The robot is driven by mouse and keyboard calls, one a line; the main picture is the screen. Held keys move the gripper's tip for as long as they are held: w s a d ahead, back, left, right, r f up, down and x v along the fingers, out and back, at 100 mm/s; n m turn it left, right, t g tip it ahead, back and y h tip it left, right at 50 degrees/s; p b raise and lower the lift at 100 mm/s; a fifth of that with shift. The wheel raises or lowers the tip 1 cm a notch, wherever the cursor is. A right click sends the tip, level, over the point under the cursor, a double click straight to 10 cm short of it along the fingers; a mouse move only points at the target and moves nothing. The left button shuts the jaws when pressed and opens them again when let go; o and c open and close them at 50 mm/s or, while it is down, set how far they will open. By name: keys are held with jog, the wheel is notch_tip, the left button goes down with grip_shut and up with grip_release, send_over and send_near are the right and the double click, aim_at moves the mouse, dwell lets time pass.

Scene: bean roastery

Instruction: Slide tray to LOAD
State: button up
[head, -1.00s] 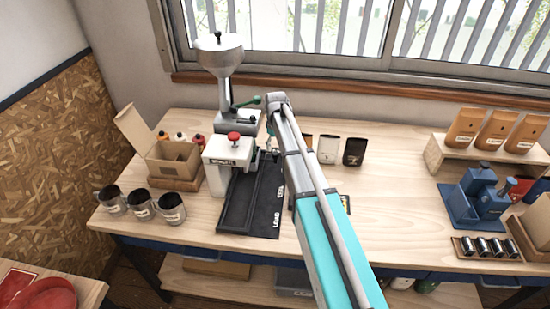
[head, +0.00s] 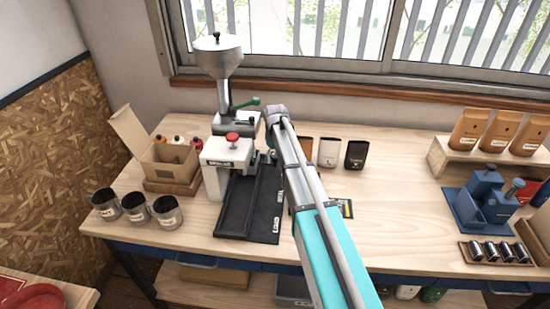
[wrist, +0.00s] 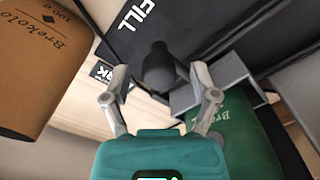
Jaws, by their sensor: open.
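In the wrist view my gripper (wrist: 158,80) is open, with one finger on each side of a black round knob (wrist: 158,66). I cannot tell whether the fingers touch it. The knob is beside a grey tray part (wrist: 215,82), and a green pouch (wrist: 238,140) is at that part, partly hidden by my gripper. A dark panel with the word FILL (wrist: 134,16) lies beyond the knob. In the head view the dark track (head: 235,218) runs from the white press (head: 222,160) toward the front, beside a black strip marked LOAD (head: 270,228). My arm hides my gripper there.
A metal hopper (head: 218,62) stands behind the press. An open cardboard box (head: 172,168) and several mugs (head: 136,206) are at left. Dark and white pouches (head: 328,153) stand behind my arm. A brown pouch (wrist: 42,60) is close at left in the wrist view. The front of the track is clear.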

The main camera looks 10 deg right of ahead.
grip_shut()
jog(key=shift+s, duration=0.15)
